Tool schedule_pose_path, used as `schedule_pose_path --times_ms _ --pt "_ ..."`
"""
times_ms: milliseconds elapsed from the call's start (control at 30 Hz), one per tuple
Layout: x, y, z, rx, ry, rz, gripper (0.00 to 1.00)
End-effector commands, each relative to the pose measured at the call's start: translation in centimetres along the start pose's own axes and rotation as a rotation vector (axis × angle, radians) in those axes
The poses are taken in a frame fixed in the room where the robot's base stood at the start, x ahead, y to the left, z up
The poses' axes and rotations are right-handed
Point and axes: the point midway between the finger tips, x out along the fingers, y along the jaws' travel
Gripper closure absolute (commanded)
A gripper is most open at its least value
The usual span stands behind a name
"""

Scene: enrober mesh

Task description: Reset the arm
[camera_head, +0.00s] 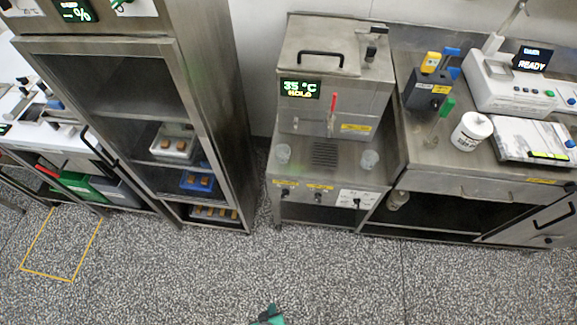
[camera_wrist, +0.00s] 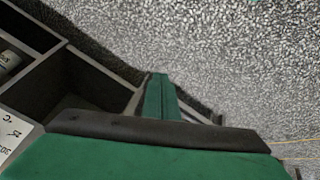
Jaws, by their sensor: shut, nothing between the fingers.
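My gripper (camera_head: 268,314) shows at the bottom edge of the head view as a small green and black shape over the speckled floor. It also shows in the wrist view (camera_wrist: 160,98), where its green fingers lie together with nothing between them. It is apart from the machines and touches nothing that I can see. The rest of the arm is out of the head view.
A steel tempering machine (camera_head: 335,70) reading 35 °C HOLD stands ahead, with a bench (camera_head: 430,160) to its right. A yellow floor outline (camera_head: 72,281) is far left. The floor in front is clear.

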Motion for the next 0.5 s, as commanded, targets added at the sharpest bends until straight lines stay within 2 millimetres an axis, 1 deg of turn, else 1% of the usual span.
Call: schedule_pose_path --times_ms 33,133,267,300,367,400,467,500 --pt "-2.0 0.3 -0.1 0.037 0.038 -0.018 1.00" --pt "-5.8 1.1 -1.6 0.102 0.130 -0.048 1.00" --pt "-11.4 3.1 -4.1 0.180 0.260 -0.062 1.00" --pt "-13.3 3.9 -5.0 0.202 0.302 -0.061 1.00" --pt "-16.2 5.2 -6.4 0.233 0.366 -0.056 1.00" --pt "-18.3 6.2 -7.3 0.254 0.409 -0.049 1.00" --pt "-21.4 7.7 -8.7 0.281 0.474 -0.035 1.00" --pt "-23.6 8.8 -9.8 0.300 0.519 -0.024 1.00"
